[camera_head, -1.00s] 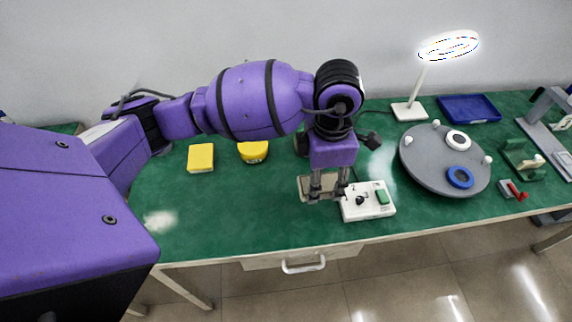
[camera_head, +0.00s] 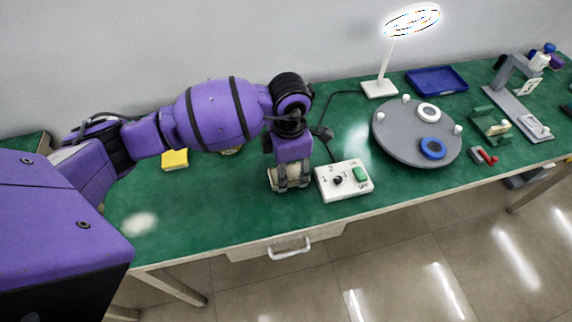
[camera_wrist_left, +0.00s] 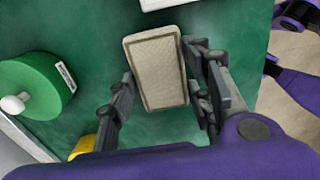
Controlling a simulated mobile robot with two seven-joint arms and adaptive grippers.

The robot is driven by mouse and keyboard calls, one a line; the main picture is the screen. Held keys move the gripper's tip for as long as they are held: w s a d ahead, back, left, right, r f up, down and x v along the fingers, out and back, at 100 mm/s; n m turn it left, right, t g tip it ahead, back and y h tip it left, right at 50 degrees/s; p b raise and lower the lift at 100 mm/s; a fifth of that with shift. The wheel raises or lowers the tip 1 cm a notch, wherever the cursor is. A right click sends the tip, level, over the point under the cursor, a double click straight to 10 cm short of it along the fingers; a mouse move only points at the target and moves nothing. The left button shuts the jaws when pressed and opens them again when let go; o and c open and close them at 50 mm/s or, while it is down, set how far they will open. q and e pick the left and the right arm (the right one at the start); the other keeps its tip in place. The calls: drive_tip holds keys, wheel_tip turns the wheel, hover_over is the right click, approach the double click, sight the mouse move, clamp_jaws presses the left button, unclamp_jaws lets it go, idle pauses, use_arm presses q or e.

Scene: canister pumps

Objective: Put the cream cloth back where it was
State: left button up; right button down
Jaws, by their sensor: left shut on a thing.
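The cream cloth (camera_wrist_left: 156,70) is a flat rectangular pad with a darker border in the left wrist view, lying between the two fingers. My left gripper (camera_wrist_left: 165,88) is shut on it. In the head view my left gripper (camera_head: 290,182) is over the front part of the green table, just left of the white switch box (camera_head: 344,181). The cloth (camera_head: 287,184) shows there only partly behind the fingers. I cannot tell whether it touches the table. My right gripper is in neither view.
A yellow block (camera_head: 175,160) lies at left; a yellow round thing (camera_head: 231,149) is mostly hidden by my arm. A green cylinder (camera_wrist_left: 36,86) shows in the left wrist view. A grey turntable (camera_head: 392,135), a lamp (camera_head: 380,87) and a blue tray (camera_head: 437,80) stand at right. The front left table is clear.

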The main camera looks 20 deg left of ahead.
sight(289, 173)
use_arm(q)
drive_tip(key=shift+f, duration=0.2)
drive_tip(key=o, duration=1.1)
drive_tip(key=shift+r, duration=0.15)
wheel_tip(289, 173, up, 12)
drive_tip(key=shift+r, duration=0.15)
